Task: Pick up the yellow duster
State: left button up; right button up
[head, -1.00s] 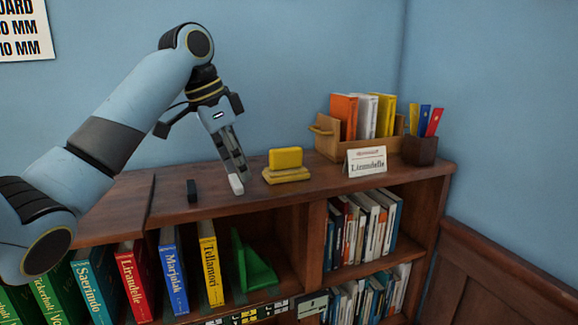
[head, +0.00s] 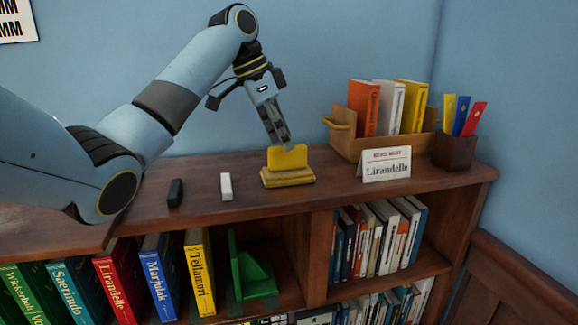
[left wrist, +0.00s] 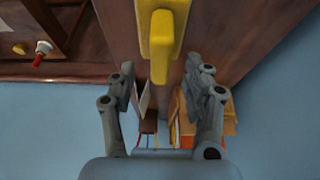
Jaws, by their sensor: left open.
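The yellow duster (head: 288,168) stands on the bookcase top, a block on a wider, flatter yellow base. It also shows in the left wrist view (left wrist: 161,38) at the top middle, just ahead of the gap between my fingers. My left gripper (head: 281,140) is open and empty and points down, with its fingertips at the duster's upper back edge in the head view. My right gripper is not in view.
On the bookcase top (head: 330,196) lie a black block (head: 175,192) and a white block (head: 226,186), left of the duster. To the right stand a name card (head: 387,164), a wooden box of books (head: 344,142) and a dark pen cup (head: 454,151). A blue wall is behind.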

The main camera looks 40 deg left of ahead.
aim_at(288, 169)
pick_arm(q)
jog(key=p+x, duration=0.1)
jog(key=x, duration=0.2)
jog(key=shift+f, duration=0.2)
jog(key=shift+w+f, duration=0.1)
jog(key=shift+f, duration=0.05)
jog(key=c, duration=0.9)
grip_shut()
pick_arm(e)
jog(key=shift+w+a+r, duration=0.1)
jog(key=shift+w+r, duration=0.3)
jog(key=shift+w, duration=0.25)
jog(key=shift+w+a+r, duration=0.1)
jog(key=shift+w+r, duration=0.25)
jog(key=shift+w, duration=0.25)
